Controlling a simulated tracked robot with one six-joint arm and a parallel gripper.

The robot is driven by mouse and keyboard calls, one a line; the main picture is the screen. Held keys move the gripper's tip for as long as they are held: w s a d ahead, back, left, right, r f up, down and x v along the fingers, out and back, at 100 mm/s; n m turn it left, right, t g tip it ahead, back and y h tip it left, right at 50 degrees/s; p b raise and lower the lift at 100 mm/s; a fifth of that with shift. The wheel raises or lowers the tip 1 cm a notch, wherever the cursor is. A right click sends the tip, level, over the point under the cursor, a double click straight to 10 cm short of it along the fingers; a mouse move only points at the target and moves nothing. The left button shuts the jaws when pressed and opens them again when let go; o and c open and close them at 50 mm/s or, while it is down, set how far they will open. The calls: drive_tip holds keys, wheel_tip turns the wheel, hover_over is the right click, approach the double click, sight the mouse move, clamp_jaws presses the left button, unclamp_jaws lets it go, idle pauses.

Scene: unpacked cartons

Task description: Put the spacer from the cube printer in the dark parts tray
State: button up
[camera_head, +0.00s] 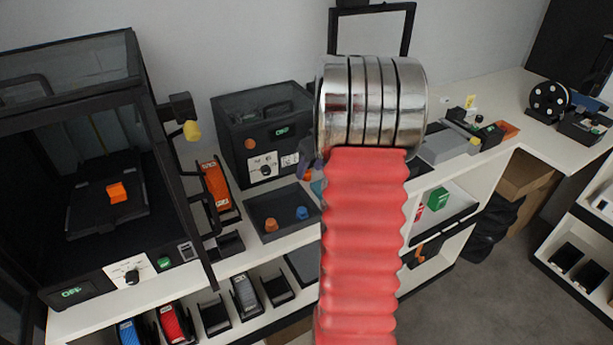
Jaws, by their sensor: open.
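A large black box-shaped printer (85,275) stands at the left, its front open. A small orange block (117,192) lies on its dark bed; it may be the spacer. A smaller dark cube-like printer (262,104) stands at the back centre, with an orange spot behind its dark front. I cannot tell for sure which one is the cube printer. A dark tray (262,203) sits on the bench before the smaller printer, with an orange piece and a blue piece in it. My red and metal arm fills the middle and covers the tray's right side. My gripper does not show clearly.
An orange spool (216,188) stands between the printers. Several spools and black holders line the shelf below the bench. A grey device (447,146) and a green box (438,198) are right of my arm. A black reel (548,101) stands on the far-right bench. Grey floor is clear at lower right.

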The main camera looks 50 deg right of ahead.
sight(309, 174)
drive_tip(key=shift+x, duration=1.15)
clamp_jaws()
drive_tip(key=shift+s+r, duration=0.25)
drive_tip(key=shift+r, duration=0.25)
wheel_tip(309, 174, up, 6)
drive_tip(key=s+a, duration=0.3)
drive_tip(key=s, duration=0.6)
drive_tip(key=s+a, duration=0.3)
drive_tip(key=s, duration=0.6)
drive_tip(key=shift+s, duration=0.35)
